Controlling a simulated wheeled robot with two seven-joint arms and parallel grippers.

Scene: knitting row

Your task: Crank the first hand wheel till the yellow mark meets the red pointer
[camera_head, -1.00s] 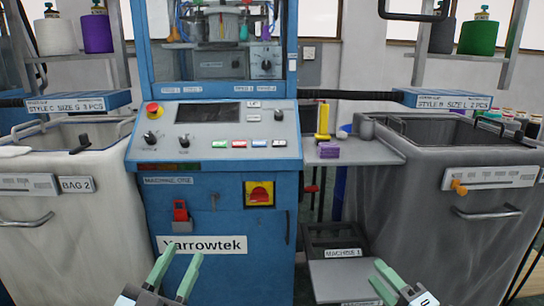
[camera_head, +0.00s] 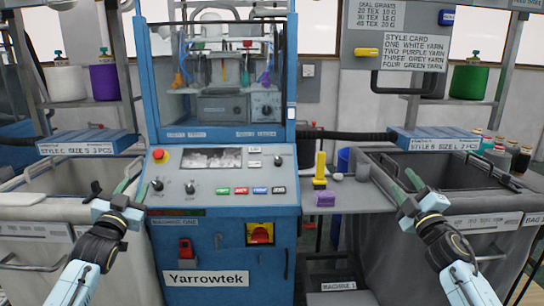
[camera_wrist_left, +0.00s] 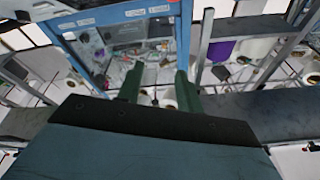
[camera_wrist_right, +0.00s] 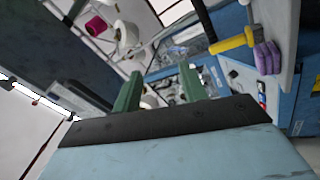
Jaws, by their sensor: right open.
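The blue Yarrowtek machine (camera_head: 225,245) stands in the centre of the head view, with a sloped control panel and a window above it. Inside the window is a grey box with a round dial (camera_head: 265,107). I cannot make out a hand wheel with a yellow mark and red pointer. My left gripper (camera_head: 132,183) is open and empty in front of the panel's left side; its fingers are apart in the left wrist view (camera_wrist_left: 158,82). My right gripper (camera_head: 401,178) is open and empty over the right bin's near-left side; its fingers are apart in the right wrist view (camera_wrist_right: 160,82).
A pale bin (camera_head: 75,185) stands left and a grey bin (camera_head: 375,215) right. A small shelf (camera_head: 355,195) beside the machine holds a yellow-handled tool (camera_head: 320,168) and a purple block (camera_head: 325,199). A style card (camera_head: 411,52) hangs at the upper right.

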